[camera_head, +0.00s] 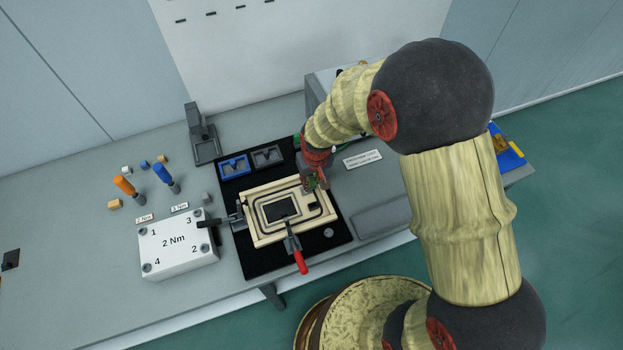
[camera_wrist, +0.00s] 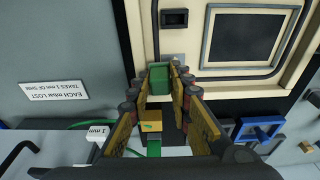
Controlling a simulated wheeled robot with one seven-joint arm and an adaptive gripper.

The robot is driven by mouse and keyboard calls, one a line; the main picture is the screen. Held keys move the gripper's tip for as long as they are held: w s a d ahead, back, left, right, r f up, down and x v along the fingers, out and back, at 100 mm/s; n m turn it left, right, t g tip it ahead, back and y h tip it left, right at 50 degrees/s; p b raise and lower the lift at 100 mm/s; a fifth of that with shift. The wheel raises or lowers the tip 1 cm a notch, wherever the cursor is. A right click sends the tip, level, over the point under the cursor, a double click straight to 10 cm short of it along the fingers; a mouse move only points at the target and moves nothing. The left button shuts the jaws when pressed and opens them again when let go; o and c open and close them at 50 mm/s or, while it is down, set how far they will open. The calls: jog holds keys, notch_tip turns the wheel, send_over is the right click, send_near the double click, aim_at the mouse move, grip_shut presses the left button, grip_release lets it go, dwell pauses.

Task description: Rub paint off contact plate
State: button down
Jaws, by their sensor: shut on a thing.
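My gripper (camera_head: 316,184) is at the right edge of the cream panel (camera_head: 256,232), low over it. In the wrist view, its fingers are shut on a small green block (camera_wrist: 158,78) at their tips. The cream panel (camera_wrist: 250,75) has a dark seal groove and a dark central window (camera_wrist: 247,36). A small grey patch (camera_wrist: 176,58) shows on the panel just beyond the block; I cannot tell for sure whether it is the contact plate. A black rectangular piece (camera_wrist: 174,18) lies farther up the panel. Whether the block touches the panel is unclear.
A red-handled clamp (camera_head: 299,260) and a dark clamp (camera_head: 236,215) stand at the panel's edges on the black mat (camera_head: 257,265). Blue (camera_head: 234,165) and grey trays lie behind. A white box (camera_head: 178,246) stands left. A label plate (camera_head: 362,159) is to the right.

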jog(key=shift+f, duration=0.35)
jog(key=shift+s+a+r, duration=0.1)
jog(key=shift+s+a, duration=0.2)
jog(key=shift+a, duration=0.65)
jog(key=shift+s+a+r, duration=0.1)
jog(key=shift+s+a, duration=0.15)
jog(key=shift+a, duration=0.7)
jog(key=shift+f, duration=0.2)
jog(key=shift+w+d+f, duration=0.1)
jog(key=shift+w+d, duration=0.15)
jog(key=shift+d, duration=0.65)
jog(key=shift+w+d+f, duration=0.1)
jog(key=shift+w+d, duration=0.15)
jog(key=shift+d, duration=0.65)
